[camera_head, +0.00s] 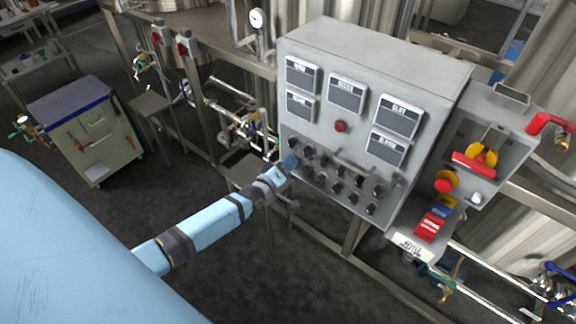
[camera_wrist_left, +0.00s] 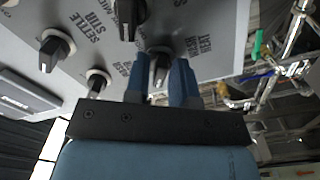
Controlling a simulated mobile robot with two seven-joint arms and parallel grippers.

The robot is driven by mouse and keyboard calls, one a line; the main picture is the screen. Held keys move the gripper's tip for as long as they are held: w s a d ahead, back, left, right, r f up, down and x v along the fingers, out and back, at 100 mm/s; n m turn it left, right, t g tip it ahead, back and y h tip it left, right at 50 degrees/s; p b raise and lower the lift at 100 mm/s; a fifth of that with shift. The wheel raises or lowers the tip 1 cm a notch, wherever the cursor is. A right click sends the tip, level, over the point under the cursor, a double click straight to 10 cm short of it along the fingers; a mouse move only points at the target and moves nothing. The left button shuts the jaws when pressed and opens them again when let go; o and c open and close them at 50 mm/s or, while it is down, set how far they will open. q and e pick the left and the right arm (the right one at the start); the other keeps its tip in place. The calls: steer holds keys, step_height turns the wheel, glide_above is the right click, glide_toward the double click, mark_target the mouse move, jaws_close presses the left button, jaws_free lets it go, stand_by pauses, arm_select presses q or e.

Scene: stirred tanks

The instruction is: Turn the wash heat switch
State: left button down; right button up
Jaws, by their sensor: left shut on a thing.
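The grey control panel (camera_head: 365,75) carries rows of black rotary switches below its displays. My left gripper (camera_head: 288,163) is at the left end of these rows, and its fingertips hide the switch there. In the left wrist view, its two blue fingers (camera_wrist_left: 160,82) are shut on the wash heat switch (camera_wrist_left: 158,63), one on each side. The label beside this switch appears to read wash heat. The wash stir switch (camera_wrist_left: 97,84) is just left of the fingers, with the settle stir switch (camera_wrist_left: 50,52) beyond it. My right gripper is not in view.
A red button (camera_head: 341,126) sits mid-panel. A side box with a red and yellow switch (camera_head: 477,160) is to the right. Pipes and valves (camera_head: 240,125) run left of the panel. A cabinet (camera_head: 90,130) stands farther left, with open floor in front.

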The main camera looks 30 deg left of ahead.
arm_select(q)
steer(key=shift+n, duration=0.3)
stand_by(0.4)
steer(key=c, duration=1.2)
jaws_free()
steer(key=s+a+b, duration=0.1)
steer(key=s, duration=1.2)
steer(key=shift+s, duration=0.4)
steer(key=s+d+m+g+h+p, duration=0.1)
steer(key=s+d+m+g+p, duration=0.1)
steer(key=s+d+m, duration=0.5)
steer(key=s+d+m+g+h+p, duration=0.1)
steer(key=s+d+m+g+p, duration=0.2)
steer(key=d, duration=0.8)
steer(key=s+m+g, duration=0.2)
steer(key=s+m, duration=0.1)
steer(key=m, duration=0.1)
steer(key=shift+s+f, duration=0.15)
steer(key=shift+s, duration=0.2)
